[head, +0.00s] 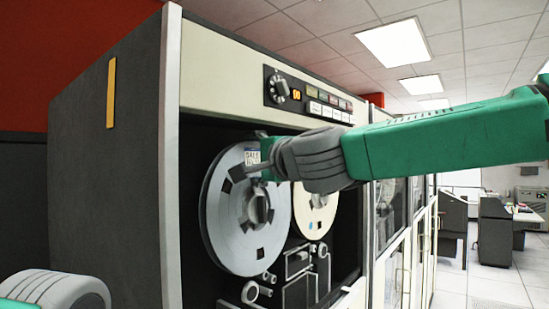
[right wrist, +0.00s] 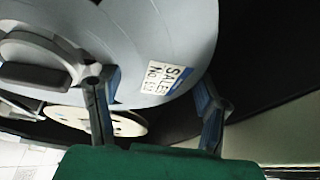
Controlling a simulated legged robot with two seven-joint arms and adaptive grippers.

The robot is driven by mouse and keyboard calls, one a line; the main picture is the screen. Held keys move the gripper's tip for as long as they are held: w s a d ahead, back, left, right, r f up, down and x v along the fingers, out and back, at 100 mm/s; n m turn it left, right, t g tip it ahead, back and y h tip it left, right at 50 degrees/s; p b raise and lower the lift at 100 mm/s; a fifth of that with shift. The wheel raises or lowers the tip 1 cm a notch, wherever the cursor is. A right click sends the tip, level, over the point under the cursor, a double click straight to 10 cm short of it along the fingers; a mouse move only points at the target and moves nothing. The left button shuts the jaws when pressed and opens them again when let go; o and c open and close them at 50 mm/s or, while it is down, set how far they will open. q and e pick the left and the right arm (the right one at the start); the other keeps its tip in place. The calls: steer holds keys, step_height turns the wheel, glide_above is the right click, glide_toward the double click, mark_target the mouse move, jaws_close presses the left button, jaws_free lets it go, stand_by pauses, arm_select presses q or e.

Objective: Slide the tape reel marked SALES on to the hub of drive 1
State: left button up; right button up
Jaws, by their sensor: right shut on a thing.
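The grey SALES reel (head: 225,222) stands upright at the left of the tape drive's dark recess. My right gripper (head: 265,160) is shut on the reel's rim beside the label, with fingers on both sides in the right wrist view (right wrist: 155,95). Of my left arm only the wrist shows, at the bottom left.
A cream reel (head: 316,206) is mounted to the right, partly behind the grey one. Tape guides (head: 300,275) stand below the reels. The control panel (head: 308,95) is above. The cabinet's pale front post (head: 170,150) borders the recess on the left. Desks stand far right.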

steer(key=shift+w+a+r, duration=0.1)
steer(key=shift+w+a, duration=0.25)
steer(key=shift+a, duration=0.3)
steer(key=shift+w+d, duration=0.25)
steer(key=shift+d, duration=0.25)
steer(key=o, duration=1.3)
steer(key=shift+r, duration=0.1)
steer(key=o, duration=0.5)
steer(key=shift+a, duration=0.15)
steer(key=shift+w, duration=0.15)
steer(key=shift+f, duration=0.3)
steer(key=shift+c, duration=1.4)
arm_select(q)
steer(key=shift+w+a, duration=0.2)
steer(key=shift+a, duration=0.15)
